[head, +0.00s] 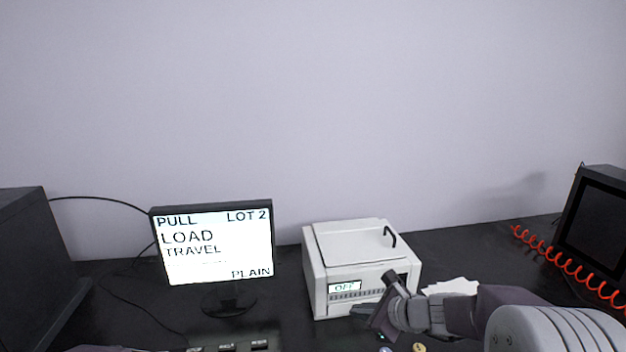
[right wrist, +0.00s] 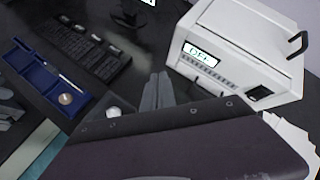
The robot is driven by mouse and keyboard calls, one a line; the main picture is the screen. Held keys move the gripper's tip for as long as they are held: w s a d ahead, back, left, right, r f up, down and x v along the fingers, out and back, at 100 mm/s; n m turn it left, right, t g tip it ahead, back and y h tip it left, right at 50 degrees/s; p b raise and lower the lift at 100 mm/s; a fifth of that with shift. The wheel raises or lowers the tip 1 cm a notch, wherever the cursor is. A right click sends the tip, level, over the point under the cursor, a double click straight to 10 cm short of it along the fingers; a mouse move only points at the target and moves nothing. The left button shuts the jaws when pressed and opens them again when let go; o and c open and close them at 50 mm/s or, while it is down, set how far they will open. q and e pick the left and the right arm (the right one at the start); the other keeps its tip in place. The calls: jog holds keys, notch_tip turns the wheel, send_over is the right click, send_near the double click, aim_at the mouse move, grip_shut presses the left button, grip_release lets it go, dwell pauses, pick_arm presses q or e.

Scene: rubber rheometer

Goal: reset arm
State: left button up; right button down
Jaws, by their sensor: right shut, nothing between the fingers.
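My right gripper (head: 358,310) is in front of the white instrument (head: 335,262) in the head view, its arm coming in from the right. In the right wrist view its fingers (right wrist: 158,90) are together with nothing between them, over the dark bench. They appear apart from the instrument. The instrument's lid is down and its display reads OFF. It also shows in the right wrist view (right wrist: 225,50). Grey parts at the left edge of the right wrist view may be my left gripper, but its jaws are not clear.
A monitor (head: 215,245) reading PULL, LOT 2, LOAD, TRAVEL, PLAIN stands left of the instrument. The right wrist view shows a keyboard (right wrist: 85,48) and a blue tray (right wrist: 42,75). A red coiled cord (head: 570,265) lies at right. Papers (head: 455,286) lie beside the instrument.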

jog(key=s+a+f+n+g, duration=0.35)
jog(key=s+n, duration=0.25)
jog(key=s, duration=0.2)
jog(key=s+d+f+n+g+h, duration=0.1)
jog(key=s+d+f+n+h, duration=0.2)
jog(key=s+n, duration=0.4)
jog(key=s+d+f+n+g+h, duration=0.2)
jog(key=s+d+f+n, duration=0.2)
jog(key=s+n, duration=0.3)
jog(key=d+n, duration=0.1)
jog(key=n, duration=0.3)
jog(key=shift+s+d+f+h, duration=0.2)
jog(key=shift+d+f+h, duration=0.05)
jog(key=shift+d+h, duration=0.15)
jog(key=shift+g, duration=0.25)
